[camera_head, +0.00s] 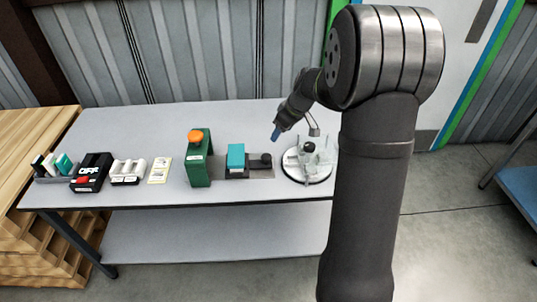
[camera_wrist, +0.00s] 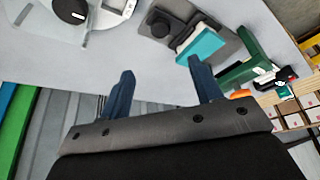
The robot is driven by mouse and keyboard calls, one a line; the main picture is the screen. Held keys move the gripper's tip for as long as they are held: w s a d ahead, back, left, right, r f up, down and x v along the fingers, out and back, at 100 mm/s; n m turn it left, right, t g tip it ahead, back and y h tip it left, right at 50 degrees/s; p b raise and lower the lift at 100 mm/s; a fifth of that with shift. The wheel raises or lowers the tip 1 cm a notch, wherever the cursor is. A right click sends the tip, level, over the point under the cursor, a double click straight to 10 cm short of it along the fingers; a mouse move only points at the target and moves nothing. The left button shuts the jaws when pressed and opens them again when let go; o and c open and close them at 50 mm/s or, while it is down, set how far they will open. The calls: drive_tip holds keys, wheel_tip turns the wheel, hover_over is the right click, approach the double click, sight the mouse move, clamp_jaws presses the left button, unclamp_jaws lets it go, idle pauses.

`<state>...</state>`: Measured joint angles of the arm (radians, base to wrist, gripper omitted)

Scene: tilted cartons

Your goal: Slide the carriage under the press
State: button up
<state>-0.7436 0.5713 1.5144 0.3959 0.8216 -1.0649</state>
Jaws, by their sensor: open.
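The press (camera_head: 198,165) is a green frame with an orange knob on top, standing near the middle of the table; it also shows in the wrist view (camera_wrist: 243,66). The carriage (camera_head: 237,174) is a dark block carrying a teal block (camera_head: 236,156), on a dark base plate right of the press, with a round black knob (camera_head: 266,159) at its right. The knob also shows in the wrist view (camera_wrist: 160,28), beside the teal block (camera_wrist: 200,43). My gripper (camera_head: 276,134) is open and empty, above the table, behind and to the right of the carriage.
A round white fixture (camera_head: 305,176) stands right of the base plate. Left of the press lie a card (camera_head: 160,170), white bottles or rolls (camera_head: 128,171), a black OFF switch box (camera_head: 91,172) and a small rack (camera_head: 53,172). The table's back strip is clear.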

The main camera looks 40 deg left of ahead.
sight(267, 156)
drive_tip(key=x, duration=1.6)
